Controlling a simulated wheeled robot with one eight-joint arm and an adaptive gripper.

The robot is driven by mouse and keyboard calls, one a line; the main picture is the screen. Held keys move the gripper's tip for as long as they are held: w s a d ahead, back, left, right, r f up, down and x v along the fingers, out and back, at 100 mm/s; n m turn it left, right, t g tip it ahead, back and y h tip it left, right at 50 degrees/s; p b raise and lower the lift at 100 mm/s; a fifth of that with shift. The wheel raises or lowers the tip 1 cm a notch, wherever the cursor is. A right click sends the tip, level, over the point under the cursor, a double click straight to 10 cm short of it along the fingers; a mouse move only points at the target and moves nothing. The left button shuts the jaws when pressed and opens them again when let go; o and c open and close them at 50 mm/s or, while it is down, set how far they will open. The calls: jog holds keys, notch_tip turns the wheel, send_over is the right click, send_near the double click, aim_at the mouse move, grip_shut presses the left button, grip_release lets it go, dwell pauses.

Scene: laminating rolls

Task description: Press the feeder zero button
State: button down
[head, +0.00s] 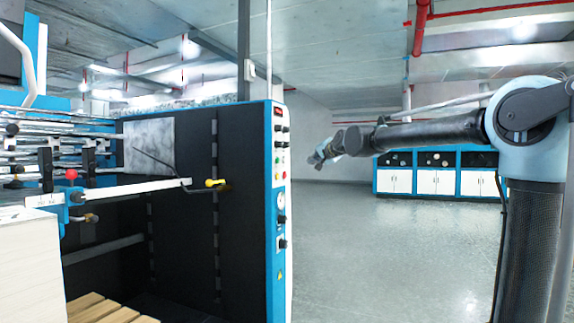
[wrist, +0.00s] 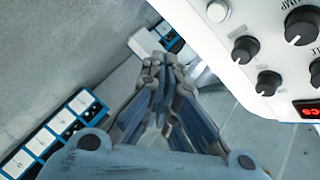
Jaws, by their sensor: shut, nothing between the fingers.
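The machine's control panel (head: 280,150) is a narrow white face on the right edge of a blue and black machine. It carries a red display, knobs and small coloured buttons. In the wrist view the panel (wrist: 232,78) fills the upper right, with black knobs (wrist: 245,49), a pale round button (wrist: 218,11) and a red-lit display (wrist: 309,108). I cannot tell which control is the feeder zero button. My gripper (head: 318,156) is in the air right of the panel. In the wrist view my gripper (wrist: 163,68) is shut and empty, left of the panel and apart from it.
A yellow-ended black lever (head: 215,184) sticks out on the machine's near side. A white stack (head: 30,262) and wooden pallet (head: 98,308) are at lower left. Blue-framed white cabinets (head: 436,181) stand along the far wall. The grey floor (head: 390,255) between is clear.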

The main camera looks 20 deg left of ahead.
jog(key=a, duration=0.7)
jog(key=shift+w+a, duration=0.3)
jog(key=shift+a, duration=0.05)
jog(key=shift+a, duration=0.1)
dwell(1.2)
jog(key=shift+s+a+r, duration=0.1)
jog(key=shift+a, duration=0.3)
jog(key=shift+a, duration=0.4)
dwell(0.8)
jog(key=shift+d, duration=0.8)
jog(key=shift+s+d, duration=0.15)
jog(key=shift+d, duration=1.15)
jog(key=shift+s+d, duration=0.1)
jog(key=shift+d, duration=1.15)
